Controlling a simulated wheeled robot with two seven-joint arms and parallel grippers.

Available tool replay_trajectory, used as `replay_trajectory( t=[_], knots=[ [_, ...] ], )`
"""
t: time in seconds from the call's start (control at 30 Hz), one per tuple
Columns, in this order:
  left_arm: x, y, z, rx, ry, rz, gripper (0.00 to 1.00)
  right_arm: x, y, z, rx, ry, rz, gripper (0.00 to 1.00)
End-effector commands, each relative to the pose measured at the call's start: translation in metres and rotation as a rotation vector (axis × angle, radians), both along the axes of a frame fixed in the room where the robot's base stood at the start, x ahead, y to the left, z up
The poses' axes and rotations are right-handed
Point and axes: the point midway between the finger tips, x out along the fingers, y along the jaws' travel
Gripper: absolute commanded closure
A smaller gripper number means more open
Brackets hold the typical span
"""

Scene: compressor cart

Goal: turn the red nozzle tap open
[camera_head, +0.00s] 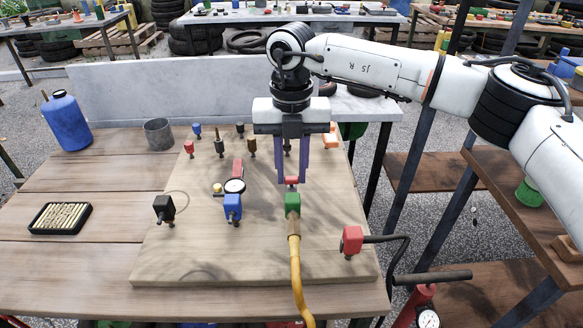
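A small red tap handle (291,181) sits on top of a green block (292,205) near the front middle of the wooden board. A yellow hose (297,270) runs from a brass fitting below the block. My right gripper (291,182) points down over it, its two purple fingers apart, one on each side of the red handle. I cannot tell whether the fingers touch the handle. A separate red block (351,240) with a black hose stands to the right. My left gripper is not in view.
The board (190,255) also carries a blue block (232,207) with a gauge (234,186), a black block (164,207) and several small fittings behind. A blue bottle (66,120), metal cup (159,134) and black tray (60,217) stand left. The front-left board area is clear.

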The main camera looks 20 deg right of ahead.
Motion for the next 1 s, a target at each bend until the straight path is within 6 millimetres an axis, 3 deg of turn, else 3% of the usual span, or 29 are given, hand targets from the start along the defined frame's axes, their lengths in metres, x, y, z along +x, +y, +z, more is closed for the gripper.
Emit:
replay_trajectory(
  t=[0.03, 0.13, 0.57, 1.0],
  knots=[
    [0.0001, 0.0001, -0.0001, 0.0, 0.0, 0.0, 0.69, 0.0001, -0.0001, 0.0001, 0.0, 0.0, 0.0, 0.85],
    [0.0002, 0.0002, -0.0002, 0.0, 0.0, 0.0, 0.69, 0.0001, -0.0001, 0.0002, 0.0, 0.0, 0.0, 0.99],
    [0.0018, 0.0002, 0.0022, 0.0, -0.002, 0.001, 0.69, 0.0001, 0.0, 0.0005, 0.0, 0.0, 0.1, 1.0],
    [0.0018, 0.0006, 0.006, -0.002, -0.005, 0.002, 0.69, 0.0001, -0.0001, 0.0009, -0.001, 0.0, 0.479, 1.0]
  ],
)
